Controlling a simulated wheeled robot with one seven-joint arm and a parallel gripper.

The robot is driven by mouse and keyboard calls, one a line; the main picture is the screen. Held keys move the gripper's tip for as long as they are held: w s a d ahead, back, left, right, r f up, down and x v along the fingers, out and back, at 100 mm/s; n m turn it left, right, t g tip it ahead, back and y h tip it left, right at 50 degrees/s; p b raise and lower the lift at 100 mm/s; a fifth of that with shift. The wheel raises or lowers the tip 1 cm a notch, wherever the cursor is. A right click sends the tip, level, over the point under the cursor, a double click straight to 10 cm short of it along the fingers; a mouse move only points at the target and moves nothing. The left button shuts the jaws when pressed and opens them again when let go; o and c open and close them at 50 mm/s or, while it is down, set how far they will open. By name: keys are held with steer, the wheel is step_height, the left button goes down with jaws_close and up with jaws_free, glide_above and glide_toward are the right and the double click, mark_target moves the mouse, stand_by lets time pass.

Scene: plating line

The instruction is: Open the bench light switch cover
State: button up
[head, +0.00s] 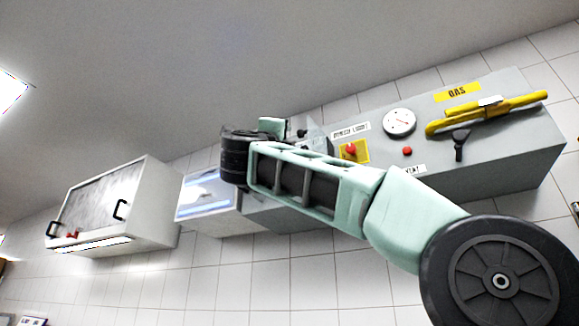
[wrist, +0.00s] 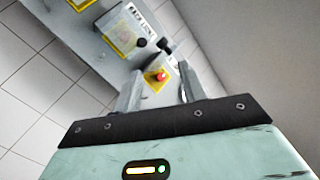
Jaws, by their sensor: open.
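In the head view a label that seems to read "BENCH LIGHTS" (head: 350,130) sits on a grey wall panel, above a yellow plate (head: 362,157) with a red switch. My gripper (head: 274,126) is beyond the panel's left part, mostly hidden by my wrist. In the wrist view my gripper (wrist: 158,88) is open, with nothing between its fingers. A red knob (wrist: 157,76) on a yellow plate shows in the gap, farther off. A yellow-framed pane (wrist: 120,36) lies to the upper left beside a white label. I cannot tell which of these is the cover.
The panel (head: 480,165) also carries a gauge (head: 400,122), a small red button (head: 407,151), a black lever (head: 460,143) and a yellow gas handle (head: 500,108). A white cabinet (head: 150,205) with black handles hangs at left. Two black knobs (wrist: 140,43) stand near my fingertips.

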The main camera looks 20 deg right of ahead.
steer(key=shift+b+v, duration=0.3)
steer(key=shift+v, duration=0.8)
